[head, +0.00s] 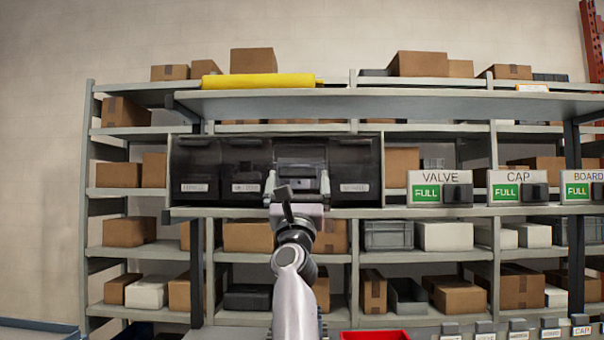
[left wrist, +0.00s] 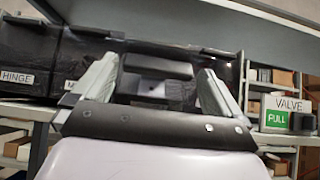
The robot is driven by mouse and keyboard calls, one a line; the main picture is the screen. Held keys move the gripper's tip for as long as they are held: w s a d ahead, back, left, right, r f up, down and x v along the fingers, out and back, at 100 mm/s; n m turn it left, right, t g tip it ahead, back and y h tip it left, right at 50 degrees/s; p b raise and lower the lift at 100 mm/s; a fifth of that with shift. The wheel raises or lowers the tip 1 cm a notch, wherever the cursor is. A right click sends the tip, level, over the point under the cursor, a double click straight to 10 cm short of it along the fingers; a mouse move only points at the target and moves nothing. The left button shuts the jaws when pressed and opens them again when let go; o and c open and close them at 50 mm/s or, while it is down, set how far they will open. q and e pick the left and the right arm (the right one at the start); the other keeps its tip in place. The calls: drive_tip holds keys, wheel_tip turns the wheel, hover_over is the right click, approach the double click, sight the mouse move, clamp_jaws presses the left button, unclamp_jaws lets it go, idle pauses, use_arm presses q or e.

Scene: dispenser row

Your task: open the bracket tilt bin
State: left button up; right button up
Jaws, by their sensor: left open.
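A row of dark tilt bins (head: 205,160) sits on the shelf at middle height. The leftmost bin reads HINGE in the left wrist view (left wrist: 18,77). The other bin labels are too small or hidden, so I cannot read which one is the bracket bin. My left gripper (head: 298,184) is open, upright in front of the third bin (head: 298,152), its fingers on either side of that bin's front. In the left wrist view a dark bar (left wrist: 157,67) of this bin shows between the spread fingers (left wrist: 152,85). I cannot tell contact. My right gripper is out of view.
Dispensers labelled VALVE (head: 440,189), CAP (head: 517,187) and BOARD (head: 582,188) stand to the right, each with a green FULL sign. A shelf board (head: 400,103) overhangs the bins. A red tray (head: 375,336) is low in front.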

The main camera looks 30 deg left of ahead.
use_arm(q)
drive_tip(key=shift+w+r, duration=0.1)
drive_tip(key=shift+r, duration=0.05)
drive_tip(key=c, duration=1.3)
drive_tip(key=shift+w+a+r+p, duration=0.15)
drive_tip(key=shift+r+p, duration=0.1)
drive_tip(key=shift+r, duration=0.25)
drive_tip(key=shift+s+a+r+p, duration=0.1)
drive_tip(key=shift+r+p, duration=0.15)
drive_tip(key=shift+r, duration=0.25)
drive_tip(key=shift+w, duration=0.1)
drive_tip(key=o, duration=1.3)
drive_tip(key=shift+f, duration=0.15)
